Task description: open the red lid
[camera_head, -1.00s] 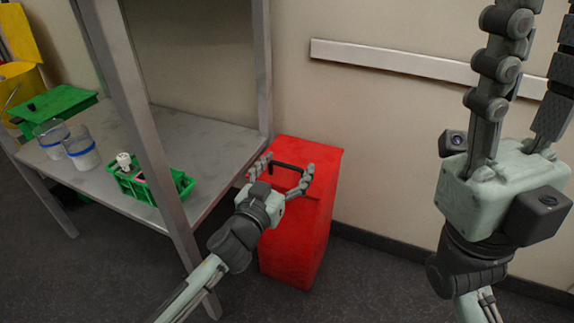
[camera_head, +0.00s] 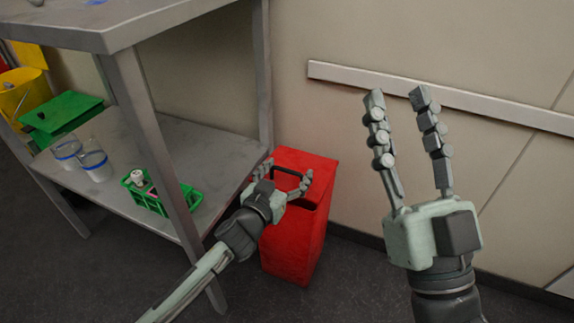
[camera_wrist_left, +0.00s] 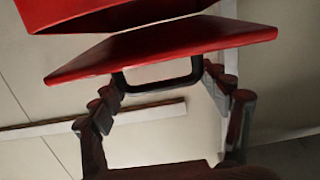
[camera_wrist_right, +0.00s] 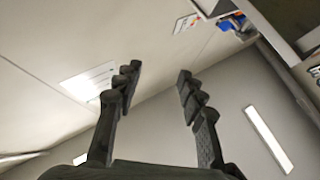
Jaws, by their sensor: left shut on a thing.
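The red bin (camera_head: 292,240) stands on the floor beside the metal shelf. Its red lid (camera_head: 308,162) carries a black handle (camera_head: 289,171). My left gripper (camera_head: 286,174) is shut on the handle, with one finger at each end of it. The left wrist view shows the lid (camera_wrist_left: 165,48), the black handle (camera_wrist_left: 158,84) and a gap between the lid and another red part (camera_wrist_left: 100,12), so the lid stands apart from the bin on the side seen there. My right gripper (camera_head: 397,94) is open and empty, raised before the wall; it also shows in the right wrist view (camera_wrist_right: 156,72).
The metal shelf (camera_head: 215,160) is close left of the bin, its leg near my left arm. A wall rail (camera_head: 480,104) runs behind my right gripper. Floor right of the bin is clear.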

